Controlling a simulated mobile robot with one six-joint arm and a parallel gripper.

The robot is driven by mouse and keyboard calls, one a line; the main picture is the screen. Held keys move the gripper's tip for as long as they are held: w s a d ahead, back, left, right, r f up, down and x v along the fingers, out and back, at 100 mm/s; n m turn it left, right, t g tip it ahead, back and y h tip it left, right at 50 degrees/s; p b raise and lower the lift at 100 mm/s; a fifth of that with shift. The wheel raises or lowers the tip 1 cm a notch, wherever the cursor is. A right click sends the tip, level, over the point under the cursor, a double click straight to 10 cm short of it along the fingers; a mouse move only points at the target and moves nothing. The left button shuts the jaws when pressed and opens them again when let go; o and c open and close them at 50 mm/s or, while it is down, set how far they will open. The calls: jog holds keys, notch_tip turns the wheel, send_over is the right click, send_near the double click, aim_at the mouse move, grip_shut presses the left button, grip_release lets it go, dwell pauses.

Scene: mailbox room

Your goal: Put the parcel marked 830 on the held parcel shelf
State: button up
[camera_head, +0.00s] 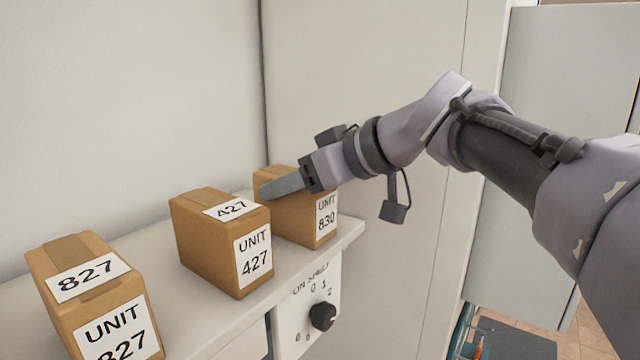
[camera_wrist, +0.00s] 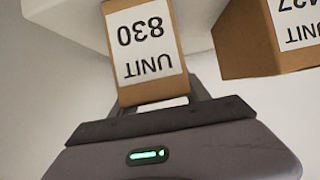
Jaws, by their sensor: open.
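The parcel marked 830 (camera_head: 295,222) is a brown cardboard box at the right end of a pale shelf (camera_head: 350,229), with a white "UNIT 830" label on its front. My gripper (camera_head: 280,187) reaches in from the right, one finger showing across the parcel's top. In the wrist view, the parcel (camera_wrist: 148,45) appears upside down in front of the gripper (camera_wrist: 155,97), with parts of the open fingers showing on both sides of its near end. Contact between fingers and parcel cannot be told. The fingertips are partly hidden.
The parcel marked 427 (camera_head: 215,240) stands close to the left of 830, and the parcel marked 827 (camera_head: 95,295) is farther left. Below the shelf, a panel with a black knob (camera_head: 322,316) reads partly "ON SHELF". A pale wall stands behind.

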jog(key=o, duration=0.3)
jog(key=shift+o, duration=0.7)
jog(key=shift+s+a, duration=0.15)
jog(key=shift+a, duration=0.05)
jog(key=v, duration=1.2)
jog(key=shift+r, duration=0.15)
